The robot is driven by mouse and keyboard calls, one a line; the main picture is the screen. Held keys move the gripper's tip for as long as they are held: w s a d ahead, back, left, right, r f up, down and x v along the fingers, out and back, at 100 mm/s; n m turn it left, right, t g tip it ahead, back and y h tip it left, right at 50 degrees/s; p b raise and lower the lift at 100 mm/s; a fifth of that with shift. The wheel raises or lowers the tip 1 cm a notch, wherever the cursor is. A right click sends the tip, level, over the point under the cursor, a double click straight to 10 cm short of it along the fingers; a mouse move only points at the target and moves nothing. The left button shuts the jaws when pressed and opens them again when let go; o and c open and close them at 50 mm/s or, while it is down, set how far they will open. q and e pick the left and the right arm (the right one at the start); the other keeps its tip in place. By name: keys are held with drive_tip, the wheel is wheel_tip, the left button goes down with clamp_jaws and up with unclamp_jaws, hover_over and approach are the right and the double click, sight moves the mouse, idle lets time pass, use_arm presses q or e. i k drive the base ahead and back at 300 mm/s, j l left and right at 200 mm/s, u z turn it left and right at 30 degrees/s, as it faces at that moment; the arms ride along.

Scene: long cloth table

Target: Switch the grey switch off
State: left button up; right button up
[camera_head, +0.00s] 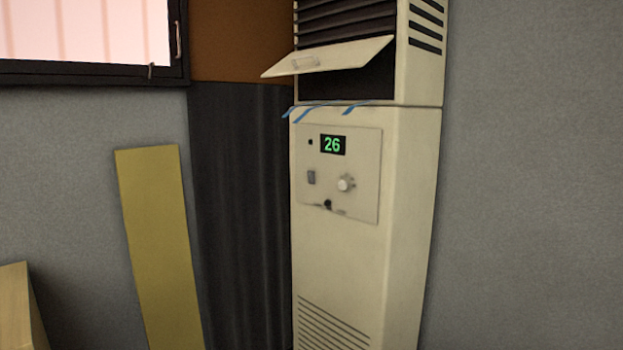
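A tall cream air-conditioning unit (365,270) stands against the wall, right of the middle. Its control panel (360,143) carries a lit green display (333,145) reading 26. A small grey switch (311,177) sits below and left of the display; it is too small to tell which way it is tipped. A round pale knob (346,183) is to the right of the switch. A small dark keyhole-like spot (328,204) is below them. Neither of my grippers shows in the head view.
The unit's flap (340,55) sticks out above the panel, with blue ribbons (304,113) below it. A yellow board (158,250) leans at the left, and a wooden piece (15,310) is at the lower left. No obstacle shows before the panel.

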sight(310, 174)
drive_tip(key=i+j+u, duration=0.2)
drive_tip(key=i+u, duration=0.15)
drive_tip(key=i, duration=0.8)
drive_tip(key=i+l+u, duration=0.1)
drive_tip(key=i+u, duration=0.2)
drive_tip(key=i, duration=0.85)
